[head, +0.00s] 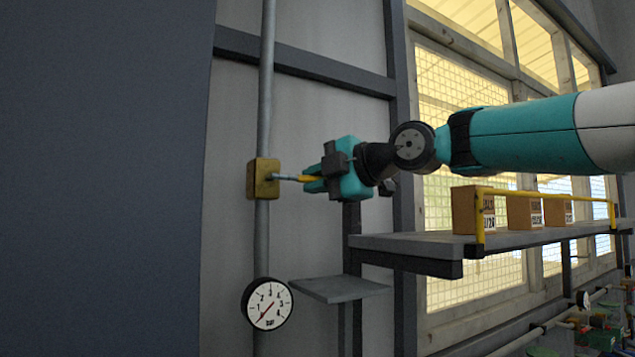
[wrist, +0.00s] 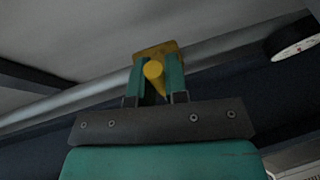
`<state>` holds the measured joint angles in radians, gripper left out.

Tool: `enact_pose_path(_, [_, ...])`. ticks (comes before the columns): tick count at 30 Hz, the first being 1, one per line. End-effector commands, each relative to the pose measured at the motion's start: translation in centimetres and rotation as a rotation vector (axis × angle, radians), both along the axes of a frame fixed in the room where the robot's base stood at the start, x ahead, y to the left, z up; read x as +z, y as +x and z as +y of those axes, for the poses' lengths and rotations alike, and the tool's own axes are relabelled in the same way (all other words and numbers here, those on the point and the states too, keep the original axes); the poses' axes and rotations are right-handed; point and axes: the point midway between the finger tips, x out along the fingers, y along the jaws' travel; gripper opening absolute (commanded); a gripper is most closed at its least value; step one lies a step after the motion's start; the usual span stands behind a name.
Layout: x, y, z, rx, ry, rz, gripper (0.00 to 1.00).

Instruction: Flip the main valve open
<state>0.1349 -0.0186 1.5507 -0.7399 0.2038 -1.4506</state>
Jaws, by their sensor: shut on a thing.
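The main valve is a brass-yellow block (head: 263,179) on a vertical grey pipe (head: 265,95), with a lever (head: 288,178) sticking out to the right, roughly level. The lever has a metal stem and a yellow grip. My gripper (head: 312,180) is at the lever's outer end, its teal fingers shut on the yellow grip. In the wrist view, the lever's yellow round end (wrist: 153,70) sits between the two fingers (wrist: 155,82), with the valve block (wrist: 158,50) behind it. The fingers hide part of the grip.
A round pressure gauge (head: 267,304) is on the pipe below the valve. A small grey shelf (head: 338,289) is below my gripper. A larger shelf (head: 410,246) with several boxes (head: 467,209) and a yellow rail (head: 545,196) lies under my arm. A dark panel (head: 100,180) fills the left.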

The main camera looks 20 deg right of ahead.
Motion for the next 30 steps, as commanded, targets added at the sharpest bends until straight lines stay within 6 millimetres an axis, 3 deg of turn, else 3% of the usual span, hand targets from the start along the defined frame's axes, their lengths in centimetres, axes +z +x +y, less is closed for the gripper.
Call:
enact_pose_path(7, [-2.0,0.0,0.0,-0.002,0.152,0.026,0.00])
enact_pose_path(23, [-1.9,-0.1,0.1,-0.002,0.242,0.049,0.00])
enact_pose_path(24, [-1.9,-0.1,0.1,-0.002,0.242,0.049,0.23])
enact_pose_path(26, [-1.9,-0.1,0.1,-0.002,0.242,0.049,0.37])
enact_pose_path(30, [-1.9,-0.1,0.2,-0.001,0.241,0.048,0.39])
